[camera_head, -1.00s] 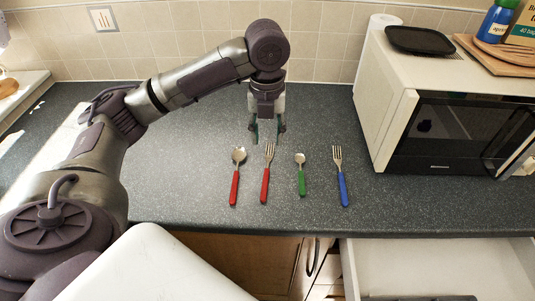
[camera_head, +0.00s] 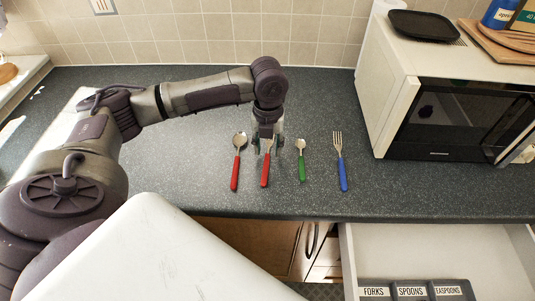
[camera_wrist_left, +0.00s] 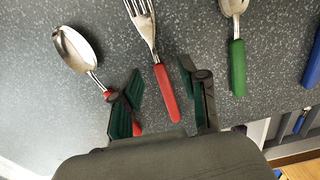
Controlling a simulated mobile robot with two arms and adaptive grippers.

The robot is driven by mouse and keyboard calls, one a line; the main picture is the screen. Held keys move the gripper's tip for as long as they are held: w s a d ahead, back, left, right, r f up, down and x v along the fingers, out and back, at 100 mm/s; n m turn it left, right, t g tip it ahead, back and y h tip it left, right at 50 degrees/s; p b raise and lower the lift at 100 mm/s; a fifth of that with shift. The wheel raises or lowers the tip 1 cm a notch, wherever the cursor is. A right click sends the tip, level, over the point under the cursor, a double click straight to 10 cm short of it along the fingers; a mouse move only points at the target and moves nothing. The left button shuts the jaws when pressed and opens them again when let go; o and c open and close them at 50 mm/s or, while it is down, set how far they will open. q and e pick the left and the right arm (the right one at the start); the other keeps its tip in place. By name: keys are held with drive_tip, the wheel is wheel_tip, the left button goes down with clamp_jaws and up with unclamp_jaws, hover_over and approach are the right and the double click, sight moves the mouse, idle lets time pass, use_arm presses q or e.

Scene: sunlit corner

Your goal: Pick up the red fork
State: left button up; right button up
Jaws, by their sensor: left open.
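The red fork (camera_head: 265,172) lies on the dark countertop between the red spoon (camera_head: 235,173) and the green teaspoon (camera_head: 301,167). My left gripper (camera_head: 268,150) is open over the fork's upper part and hides its tines in the head view. In the left wrist view the fork's red handle (camera_wrist_left: 166,93) lies between the two spread fingers, with its metal tines pointing away from the gripper. The left finger overlaps the handle of the red spoon (camera_wrist_left: 76,48) in that view. The fingers' height above the counter is hard to tell. My right gripper is not in view.
A blue fork (camera_head: 342,174) lies to the right. A microwave (camera_head: 392,100) stands at the right on the counter. Below the front edge, an open drawer (camera_head: 430,245) holds a grey organizer (camera_head: 413,291) labelled for forks and spoons. The back counter is clear.

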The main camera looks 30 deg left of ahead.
use_arm(q)
drive_tip(key=shift+a+f, duration=0.1)
drive_tip(key=shift+f, duration=0.7)
clamp_jaws()
drive_tip(key=shift+r, duration=0.15)
